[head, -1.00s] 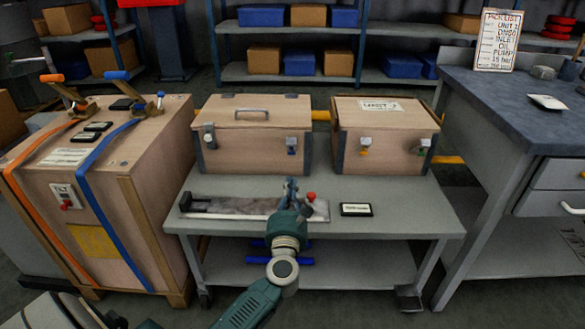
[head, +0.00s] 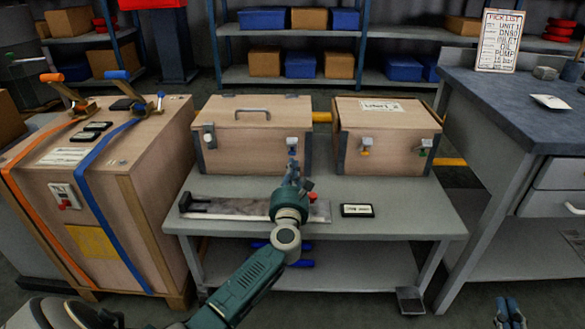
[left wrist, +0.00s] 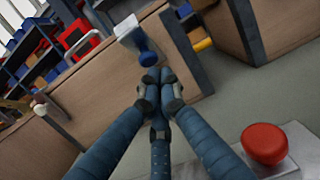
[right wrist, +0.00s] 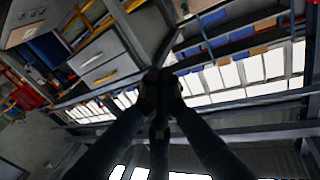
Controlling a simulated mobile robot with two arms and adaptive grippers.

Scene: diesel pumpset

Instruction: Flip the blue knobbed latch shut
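The blue knobbed latch (head: 292,143) is on the front right of the left wooden chest (head: 245,153). In the left wrist view its blue knob (left wrist: 147,45) sticks out from a pale plate (left wrist: 127,27). My left gripper (head: 292,165) is in front of the chest, just below the latch. In the left wrist view its fingertips (left wrist: 159,76) are together and empty, right by the knob; I cannot tell whether they touch it. My right gripper (head: 508,312) is low at the right, far from the chests. Its fingertips (right wrist: 160,80) are together and empty.
A grey cart (head: 400,205) carries both chests. A clamp with a red knob (left wrist: 265,143) stands close beside my left gripper. A dark label (head: 357,210) lies on the cart. The right chest (head: 385,150) has latches too. A strapped crate (head: 95,190) stands left, a workbench (head: 520,110) right.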

